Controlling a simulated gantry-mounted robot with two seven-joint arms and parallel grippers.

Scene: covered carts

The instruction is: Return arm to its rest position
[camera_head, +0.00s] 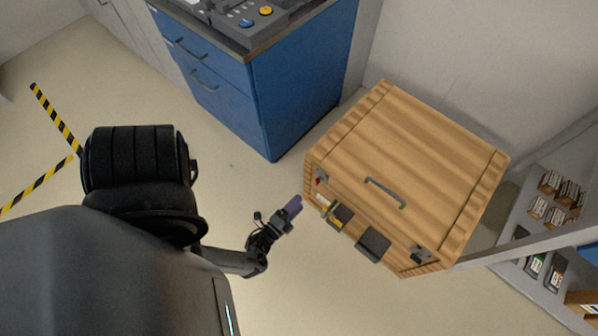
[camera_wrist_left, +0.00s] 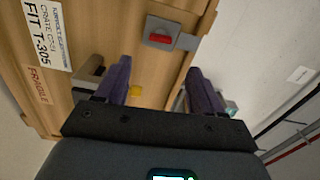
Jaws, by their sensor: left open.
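My left gripper (camera_head: 293,207) is in front of the left end of the wooden crate (camera_head: 420,160), with purple finger pads. In the left wrist view its two fingers (camera_wrist_left: 162,82) are apart with nothing between them. The crate's face (camera_wrist_left: 120,25) is beyond the fingers, with a grey latch plate bearing a red piece (camera_wrist_left: 160,39). The crate's lid appears closed, and a grey handle (camera_head: 385,192) is on it. My right gripper is not seen.
A blue drawer cabinet (camera_head: 300,85) stands behind, with a control panel (camera_head: 245,15) on top. A shelf with small boxes (camera_head: 550,215) is at the right. Dark brackets (camera_head: 373,245) stick out from the crate's front. Floor near my arm is clear, with striped tape (camera_head: 55,118) at left.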

